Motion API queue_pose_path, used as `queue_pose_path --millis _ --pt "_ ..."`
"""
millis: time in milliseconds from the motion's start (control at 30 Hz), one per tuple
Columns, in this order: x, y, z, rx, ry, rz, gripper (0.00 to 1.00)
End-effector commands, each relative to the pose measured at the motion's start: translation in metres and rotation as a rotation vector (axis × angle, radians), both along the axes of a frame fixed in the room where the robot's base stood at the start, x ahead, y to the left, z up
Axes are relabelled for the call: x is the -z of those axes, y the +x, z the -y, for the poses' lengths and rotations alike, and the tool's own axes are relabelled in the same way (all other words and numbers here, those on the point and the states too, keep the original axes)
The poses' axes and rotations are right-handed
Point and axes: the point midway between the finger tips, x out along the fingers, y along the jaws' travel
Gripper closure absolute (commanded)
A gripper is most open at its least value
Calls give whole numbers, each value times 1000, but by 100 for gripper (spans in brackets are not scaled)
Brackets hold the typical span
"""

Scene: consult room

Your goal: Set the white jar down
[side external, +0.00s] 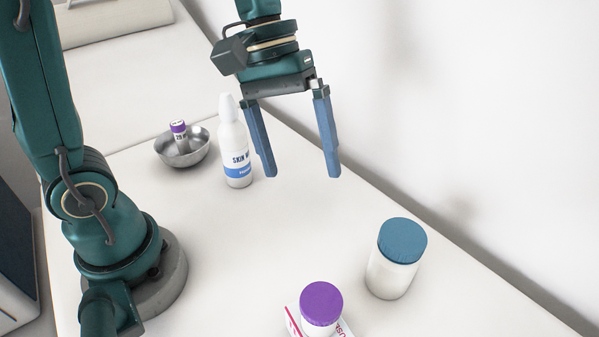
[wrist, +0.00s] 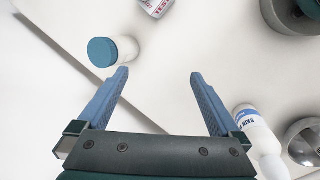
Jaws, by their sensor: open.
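A white jar with a blue lid (side external: 392,272) stands upright on the white table, right of centre in the side view. It also shows in the wrist view (wrist: 124,49), up and left of the fingers. My gripper (side external: 302,175) is open, with nothing between its blue fingers. It hangs above the table, behind and to the left of the jar in the side view, clear of it. In the wrist view the fingers (wrist: 159,75) are spread apart over bare table.
A white squeeze bottle (side external: 236,150) stands left of my gripper, close to the fingers in the picture. A metal bowl (side external: 183,157) holds a small purple-capped vial (side external: 179,131). A purple-lidded container (side external: 321,302) is at the front by a red-and-white box (side external: 293,319). The table's middle is clear.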

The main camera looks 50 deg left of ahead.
Motion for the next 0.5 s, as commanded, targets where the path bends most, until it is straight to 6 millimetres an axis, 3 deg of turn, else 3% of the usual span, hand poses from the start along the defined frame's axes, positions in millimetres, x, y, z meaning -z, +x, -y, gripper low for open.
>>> queue_pose_path --millis 300,500 --pt "-4 -54 -39 241 285 364 0" --pt "3 -71 -55 350 418 504 0"
